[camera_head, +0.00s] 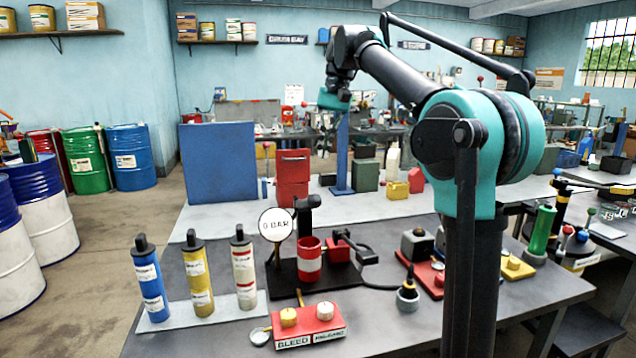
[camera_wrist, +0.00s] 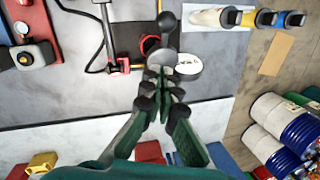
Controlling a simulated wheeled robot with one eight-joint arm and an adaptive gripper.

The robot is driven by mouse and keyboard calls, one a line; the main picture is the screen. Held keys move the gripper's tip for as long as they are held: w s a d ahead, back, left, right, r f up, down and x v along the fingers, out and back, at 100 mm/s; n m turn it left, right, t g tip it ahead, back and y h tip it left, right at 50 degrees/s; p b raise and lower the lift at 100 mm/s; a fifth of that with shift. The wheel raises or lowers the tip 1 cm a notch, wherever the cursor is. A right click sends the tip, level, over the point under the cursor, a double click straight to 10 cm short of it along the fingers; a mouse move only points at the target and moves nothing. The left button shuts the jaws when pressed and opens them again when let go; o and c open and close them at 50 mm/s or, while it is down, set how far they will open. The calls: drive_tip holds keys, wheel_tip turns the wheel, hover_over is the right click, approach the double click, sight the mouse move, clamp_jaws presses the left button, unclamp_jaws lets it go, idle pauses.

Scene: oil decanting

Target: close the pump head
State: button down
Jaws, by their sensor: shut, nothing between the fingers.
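The pump is a red and white cup (camera_head: 310,262) on a black base plate (camera_head: 290,284). A dark head (camera_head: 305,212) stands raised behind the cup, and the cup's top looks open. A round white gauge reading 0 BAR (camera_head: 276,224) is beside it on the left; it also shows in the wrist view (camera_wrist: 188,66). My gripper (camera_wrist: 163,75) is shut and empty, its fingertips together in front of the dark pump parts (camera_wrist: 167,22). Whether the fingers touch them cannot be told. The fingers hide part of the pump, and the head view does not show the fingertips clearly.
Blue, yellow and white bottles (camera_head: 199,279) stand on a pale mat at the left. A red block labelled BLEED (camera_head: 308,325) sits in front. A hose runs right from the pump. A blue panel (camera_head: 219,163) and red box (camera_head: 292,178) stand behind.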

sight(311, 201)
drive_tip(key=s+a+f, duration=0.1)
drive_tip(key=s+f, duration=0.3)
drive_tip(key=f, duration=0.4)
drive_tip(key=shift+a, duration=0.25)
drive_tip(key=shift+s+d+f+t+y, duration=0.15)
drive_tip(key=shift+s+f+t, duration=0.4)
drive_tip(key=shift+f, duration=0.2)
drive_tip(key=shift+s+d+f+t+y, duration=0.15)
drive_tip(key=shift+s+f+t, duration=0.35)
drive_tip(key=shift+f, duration=0.2)
drive_tip(key=shift+s+d+f+t, duration=0.1)
drive_tip(key=shift+s+f+t, duration=0.15)
drive_tip(key=shift+f, duration=0.4)
drive_tip(key=shift+s+d+f+t, duration=0.1)
drive_tip(key=shift+s+f, duration=0.1)
drive_tip(key=shift+f, duration=0.45)
